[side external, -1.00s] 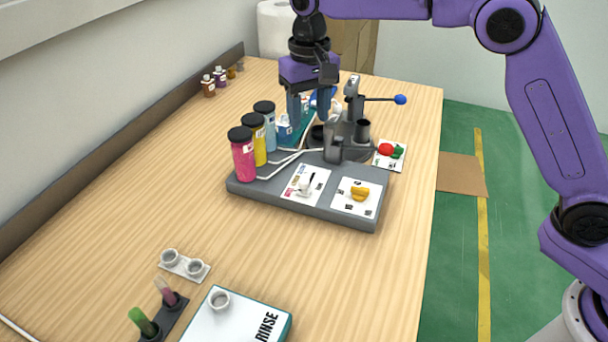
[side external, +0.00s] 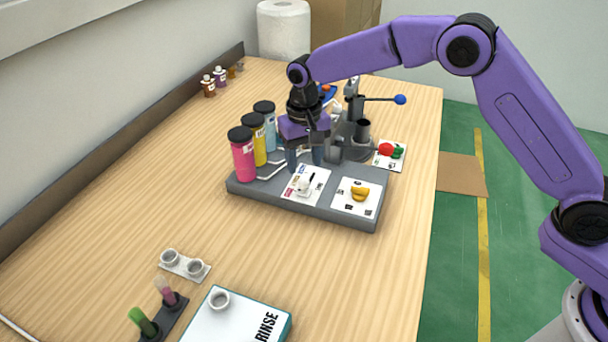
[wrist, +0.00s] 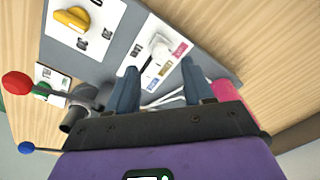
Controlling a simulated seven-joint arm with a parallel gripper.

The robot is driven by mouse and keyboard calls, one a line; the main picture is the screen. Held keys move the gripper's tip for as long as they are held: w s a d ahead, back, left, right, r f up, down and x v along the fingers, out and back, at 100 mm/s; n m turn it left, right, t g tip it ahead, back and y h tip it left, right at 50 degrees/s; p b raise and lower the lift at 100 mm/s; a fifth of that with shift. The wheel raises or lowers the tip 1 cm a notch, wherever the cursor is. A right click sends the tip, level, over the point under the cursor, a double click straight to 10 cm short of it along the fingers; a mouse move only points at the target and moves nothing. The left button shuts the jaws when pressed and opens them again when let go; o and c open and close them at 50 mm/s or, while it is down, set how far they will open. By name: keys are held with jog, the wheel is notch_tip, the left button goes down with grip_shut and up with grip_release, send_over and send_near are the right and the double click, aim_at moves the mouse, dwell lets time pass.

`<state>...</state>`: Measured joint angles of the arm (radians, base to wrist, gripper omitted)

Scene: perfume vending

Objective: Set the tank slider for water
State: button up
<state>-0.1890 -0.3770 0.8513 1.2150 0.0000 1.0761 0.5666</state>
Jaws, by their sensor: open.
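The tank slider, a white knob (side external: 304,186), sits on a white label plate (side external: 316,180) on the grey machine base. In the wrist view the slider knob (wrist: 159,46) stands beside pink, yellow and blue-violet marks on its plate. My gripper (side external: 304,163) is open and empty, pointing down just behind the slider plate. In the wrist view its two fingers (wrist: 162,88) are apart, with the slider ahead of the gap between them. The pink, yellow and light blue tanks (side external: 265,125) stand left of my gripper.
A yellow knob (side external: 359,193) sits on the plate to the right. A rinse pad (side external: 235,318) and small cups (side external: 195,268) are in front. Bare table lies left of the machine.

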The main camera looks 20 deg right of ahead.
aim_at(304, 180)
jog(key=shift+f, duration=2.6)
